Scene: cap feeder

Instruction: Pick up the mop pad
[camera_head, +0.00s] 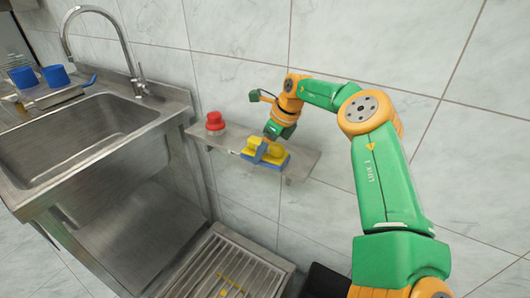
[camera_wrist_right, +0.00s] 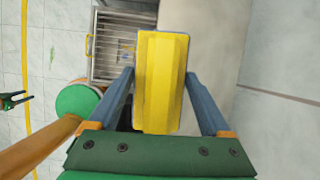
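The mop pad is a yellow block with a blue base (camera_head: 281,157), lying on a narrow metal wall shelf in the head view. In the right wrist view the yellow pad (camera_wrist_right: 162,80) fills the middle. My right gripper (camera_head: 265,152) comes down onto the pad from above. In the right wrist view its two blue-grey fingers (camera_wrist_right: 160,74) stand one on each side of the pad, their tips close to its long edges. Whether they press on it I cannot tell. My left gripper does not show in the head view.
A red knob-like object (camera_head: 215,121) stands on the shelf (camera_head: 232,133), left of the pad. A metal sink (camera_head: 85,125) with a tap is farther left, with blue cups (camera_head: 55,76) behind it. A slatted metal grate (camera_head: 228,272) lies below. Tiled wall is behind the shelf.

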